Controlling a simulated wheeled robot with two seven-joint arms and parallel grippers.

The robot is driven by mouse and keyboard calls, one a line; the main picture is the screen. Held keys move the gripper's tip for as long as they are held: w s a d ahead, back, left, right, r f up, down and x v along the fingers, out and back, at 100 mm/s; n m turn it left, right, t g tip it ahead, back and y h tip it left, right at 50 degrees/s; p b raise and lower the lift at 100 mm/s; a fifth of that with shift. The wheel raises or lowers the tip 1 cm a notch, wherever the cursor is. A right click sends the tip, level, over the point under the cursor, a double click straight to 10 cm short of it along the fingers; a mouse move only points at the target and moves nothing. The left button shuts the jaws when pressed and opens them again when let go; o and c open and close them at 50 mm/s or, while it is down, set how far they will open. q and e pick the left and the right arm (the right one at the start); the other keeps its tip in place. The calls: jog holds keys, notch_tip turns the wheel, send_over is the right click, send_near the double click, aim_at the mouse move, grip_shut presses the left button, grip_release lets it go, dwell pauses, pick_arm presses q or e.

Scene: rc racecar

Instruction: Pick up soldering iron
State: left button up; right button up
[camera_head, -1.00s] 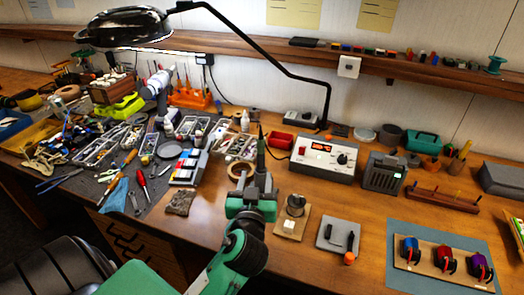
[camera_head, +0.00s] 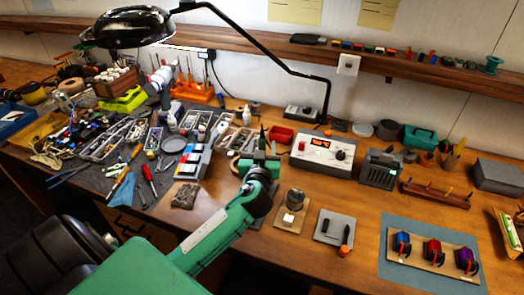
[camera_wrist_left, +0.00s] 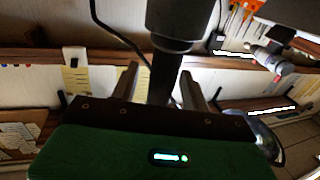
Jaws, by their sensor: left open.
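A slim upright dark tip (camera_head: 262,138) rises behind my left gripper (camera_head: 262,158) in the head view. It looks like part of the soldering iron, but its lower part is hidden. In the left wrist view, a dark cylinder with a wide upper part (camera_wrist_left: 178,22) stands between the two spread fingers (camera_wrist_left: 165,75). It is likely the iron or its holder; contact cannot be told. My right gripper is not in view.
A wooden plate with a small stand and white block (camera_head: 289,219) and a grey pad (camera_head: 331,239) lie right of my left arm. The lamp pole (camera_head: 327,104) rises behind. Bare wood shows at the front.

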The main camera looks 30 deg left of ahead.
pick_arm(q)
jog(key=shift+w, duration=0.1)
grip_shut()
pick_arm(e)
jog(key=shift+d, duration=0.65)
pick_arm(q)
jog(key=shift+r, duration=0.1)
